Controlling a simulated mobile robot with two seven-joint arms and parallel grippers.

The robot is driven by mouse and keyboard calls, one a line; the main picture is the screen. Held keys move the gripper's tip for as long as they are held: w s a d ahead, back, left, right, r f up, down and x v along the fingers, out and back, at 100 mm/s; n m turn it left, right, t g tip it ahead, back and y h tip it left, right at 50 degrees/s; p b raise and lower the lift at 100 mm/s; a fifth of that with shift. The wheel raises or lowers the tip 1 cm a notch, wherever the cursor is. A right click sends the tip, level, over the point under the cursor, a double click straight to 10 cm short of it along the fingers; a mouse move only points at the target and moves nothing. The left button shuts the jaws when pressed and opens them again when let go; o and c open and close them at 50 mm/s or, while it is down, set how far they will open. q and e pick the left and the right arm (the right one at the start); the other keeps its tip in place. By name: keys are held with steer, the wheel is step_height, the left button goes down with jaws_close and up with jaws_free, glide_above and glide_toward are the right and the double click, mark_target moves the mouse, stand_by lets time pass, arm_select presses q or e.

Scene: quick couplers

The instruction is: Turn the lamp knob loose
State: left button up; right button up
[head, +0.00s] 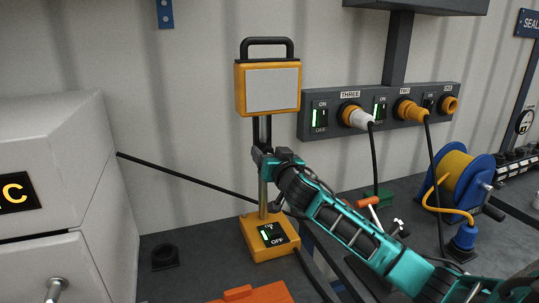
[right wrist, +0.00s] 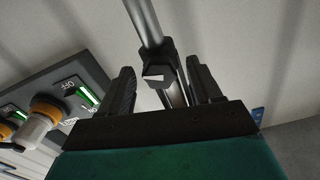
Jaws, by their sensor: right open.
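The work lamp (head: 268,88) has an orange-framed pale panel with a black top handle. It stands upright on a post above an orange base (head: 272,240) with an ON/OFF switch lit green. In the right wrist view the lamp post (right wrist: 147,22) comes down to a dark knob or clamp (right wrist: 158,75) with a pale facet. My right gripper (head: 265,156) is at the post below the lamp head, and hides the knob in the head view. In the right wrist view its open fingers (right wrist: 162,78) stand on either side of the knob, with gaps visible. My left gripper is not in view.
A dark socket panel (head: 384,110) with white and orange couplers is on the wall at the right. A blue cable reel (head: 485,182) stands on the bench. A white cabinet (head: 60,165) is at the left. A black cable runs behind the post. An orange object (head: 250,294) lies in front.

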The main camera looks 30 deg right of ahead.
steer(key=shift+c, duration=0.4)
steer(key=c, duration=1)
steer(key=shift+o, duration=0.2)
steer(key=n, duration=2.2)
steer(key=shift+a+f, duration=0.1)
steer(key=shift+f, duration=0.05)
steer(key=o, duration=1)
